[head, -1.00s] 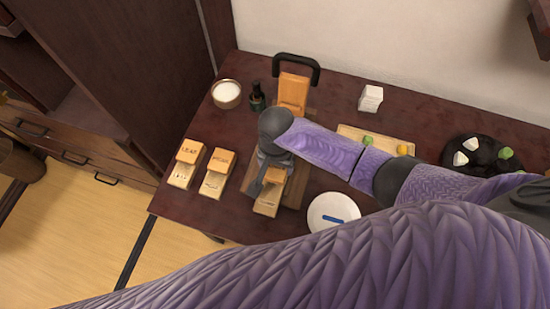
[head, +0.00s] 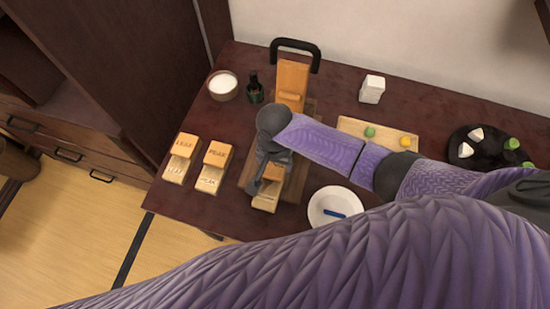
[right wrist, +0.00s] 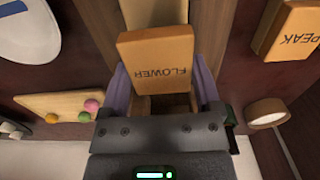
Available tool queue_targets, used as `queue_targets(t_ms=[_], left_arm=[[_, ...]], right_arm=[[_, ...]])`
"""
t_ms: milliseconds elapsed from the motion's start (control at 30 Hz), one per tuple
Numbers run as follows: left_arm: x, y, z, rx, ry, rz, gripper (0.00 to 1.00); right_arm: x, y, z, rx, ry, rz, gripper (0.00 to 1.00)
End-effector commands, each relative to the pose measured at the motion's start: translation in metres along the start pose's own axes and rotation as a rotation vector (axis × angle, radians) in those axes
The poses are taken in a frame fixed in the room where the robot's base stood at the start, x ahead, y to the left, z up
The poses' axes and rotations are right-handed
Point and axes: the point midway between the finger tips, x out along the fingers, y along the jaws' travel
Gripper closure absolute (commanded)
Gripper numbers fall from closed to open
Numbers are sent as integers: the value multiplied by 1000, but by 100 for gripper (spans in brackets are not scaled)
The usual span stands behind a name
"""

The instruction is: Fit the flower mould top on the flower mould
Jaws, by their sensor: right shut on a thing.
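The orange wooden flower mould top (right wrist: 158,62), with the word FLOWER on it, is between the purple fingers of my right gripper (right wrist: 162,95) in the right wrist view. My right gripper (head: 266,178) is shut on it. In the head view the flower mould top (head: 273,172) is partly hidden by the gripper. The pale flower mould (head: 265,203) shows just in front of it, on a wooden board. I cannot tell whether the top touches the mould. My left gripper is not in view.
The leaf mould (head: 174,171) and peak mould (head: 209,180), with their orange tops, stand left. A press with a black handle (head: 294,43) is behind. A white plate (head: 318,219) is right of the board; a tray (head: 388,128) with coloured balls is behind right.

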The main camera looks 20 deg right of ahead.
Motion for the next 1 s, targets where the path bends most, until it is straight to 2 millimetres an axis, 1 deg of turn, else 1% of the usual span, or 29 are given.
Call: queue_targets(t_ms=[567, 600, 633, 667, 867, 933, 967, 1000], left_arm=[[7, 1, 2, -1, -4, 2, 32], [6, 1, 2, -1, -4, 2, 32], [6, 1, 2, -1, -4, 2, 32], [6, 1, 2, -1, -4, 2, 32], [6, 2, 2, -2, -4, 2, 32], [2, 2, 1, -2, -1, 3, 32], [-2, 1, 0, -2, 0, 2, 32], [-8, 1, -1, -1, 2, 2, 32]], right_arm=[[11, 0, 0, 0, 0, -1, 76], [10, 0, 0, 0, 0, -1, 11], [10, 0, 0, 0, 0, -1, 4], [10, 0, 0, 0, 0, -1, 0], [10, 0, 0, 0, 0, -1, 0], [4, 0, 0, 0, 1, -1, 0], [-2, 0, 0, -1, 1, -2, 0], [-12, -1, 0, -1, 2, -3, 0]])
